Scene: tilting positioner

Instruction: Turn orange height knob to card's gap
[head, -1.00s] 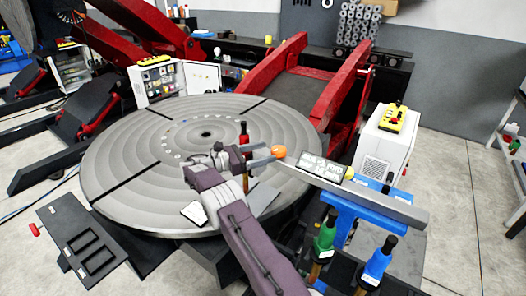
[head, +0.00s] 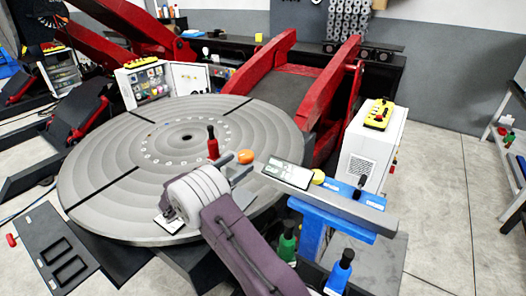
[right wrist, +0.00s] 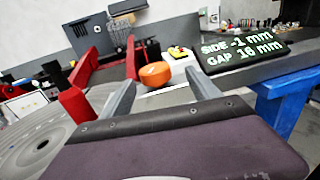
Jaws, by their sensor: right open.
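The orange height knob (head: 246,157) sits at the left end of a grey bar, above the turntable's right side. My right gripper (head: 238,172) is open just below and left of it in the head view. In the right wrist view the orange knob (right wrist: 155,74) shows between and beyond the two spread fingers (right wrist: 160,84); no contact is clear. The dark display (right wrist: 243,50) reads SIDE -1 mm and a GAP that looks like 16 mm. My left gripper is out of view.
A red-handled tool (head: 212,142) stands close left of the knob. A yellow knob (head: 318,176) is on the bar (head: 345,200), carried by a blue stand (head: 312,235). Green (head: 287,243) and blue (head: 340,270) handled tools stand in front. The turntable (head: 110,160) is mostly clear.

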